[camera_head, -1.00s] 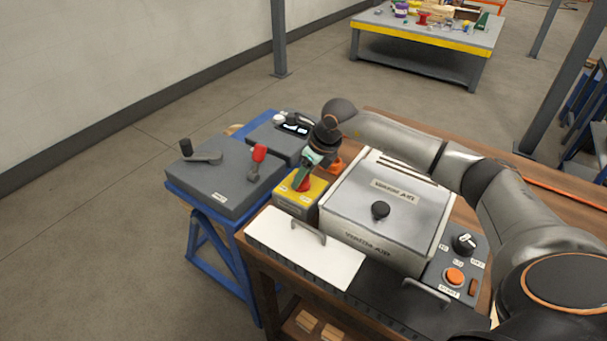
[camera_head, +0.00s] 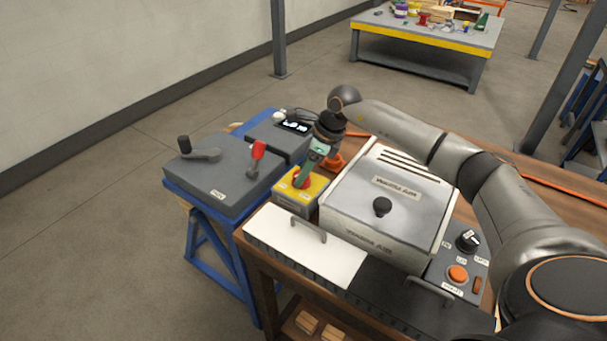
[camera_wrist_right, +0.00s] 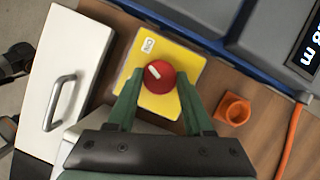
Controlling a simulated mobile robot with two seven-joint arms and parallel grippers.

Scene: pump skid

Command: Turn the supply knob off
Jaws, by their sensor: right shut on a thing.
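The red knob (camera_wrist_right: 158,77) sits on top of a yellow box (camera_wrist_right: 180,60). A white mark on the knob points to the upper left in the wrist view, roughly toward a small white label (camera_wrist_right: 148,45) whose text I cannot read. My right gripper (camera_wrist_right: 159,84) has its green fingers on either side of the knob and is shut on it. In the head view the right gripper (camera_head: 303,179) reaches down onto the yellow box (camera_head: 292,201) and hides part of the knob. My left gripper is not in view.
A grey lidded unit (camera_head: 350,225) stands right of the yellow box, with a dial (camera_head: 468,241) and orange button (camera_head: 458,273). A white panel with a handle (camera_head: 309,229) lies in front. An orange holder (camera_wrist_right: 234,109) and cable (camera_wrist_right: 291,140) are close by.

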